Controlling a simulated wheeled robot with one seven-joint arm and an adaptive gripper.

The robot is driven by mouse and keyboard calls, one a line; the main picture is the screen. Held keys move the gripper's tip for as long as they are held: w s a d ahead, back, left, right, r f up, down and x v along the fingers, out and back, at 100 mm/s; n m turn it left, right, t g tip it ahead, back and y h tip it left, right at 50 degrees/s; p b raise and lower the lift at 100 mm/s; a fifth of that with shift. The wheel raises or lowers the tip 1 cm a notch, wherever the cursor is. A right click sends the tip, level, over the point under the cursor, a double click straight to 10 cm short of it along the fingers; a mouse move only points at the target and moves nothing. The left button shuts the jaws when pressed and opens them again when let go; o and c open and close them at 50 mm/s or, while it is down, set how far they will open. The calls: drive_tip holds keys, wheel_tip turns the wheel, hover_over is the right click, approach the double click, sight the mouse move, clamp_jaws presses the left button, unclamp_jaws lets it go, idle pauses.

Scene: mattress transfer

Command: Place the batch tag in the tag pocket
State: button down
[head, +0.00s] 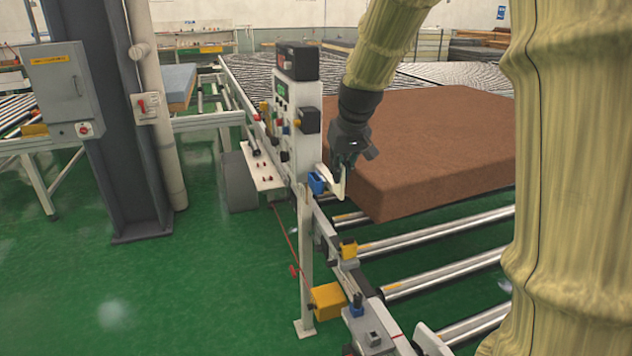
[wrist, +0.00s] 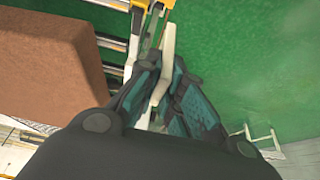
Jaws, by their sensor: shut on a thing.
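My gripper (head: 344,164) is in front of the white control panel post, beside the brown mattress. In the wrist view my gripper (wrist: 160,88) has its fingers shut on a thin cream-white strip, which I take as the batch tag (wrist: 167,48). The tag also shows as a pale piece (head: 338,187) below the fingers in the head view. A small blue holder (head: 317,183), perhaps the tag pocket, sits low on the panel, just left of the tag. I cannot tell whether tag and holder touch; the wrist view does not show the holder clearly.
The brown mattress (head: 440,140) lies on the roller conveyor right of my gripper. The control panel (head: 300,125) rises close on the left, with buttons and dark boxes. Green floor is open at left.

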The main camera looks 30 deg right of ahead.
drive_tip(key=w+d+p, duration=0.4)
drive_tip(key=w+p, duration=0.1)
drive_tip(key=w, duration=1.2)
drive_tip(key=shift+w+d+f+p, duration=0.1)
drive_tip(key=shift+f+p, duration=0.5)
drive_tip(key=shift+f, duration=1.2)
drive_tip(key=shift+w+d+f+p, duration=0.1)
drive_tip(key=shift+f+p, duration=0.45)
drive_tip(key=shift+f, duration=1.25)
drive_tip(key=shift+s, duration=0.1)
drive_tip(key=shift+a, duration=0.1)
drive_tip(key=c, duration=1.5)
unclamp_jaws()
drive_tip(key=shift+f, duration=0.15)
drive_tip(key=shift+c, duration=0.2)
drive_tip(key=b+v, duration=0.3)
drive_tip(key=v, duration=0.9)
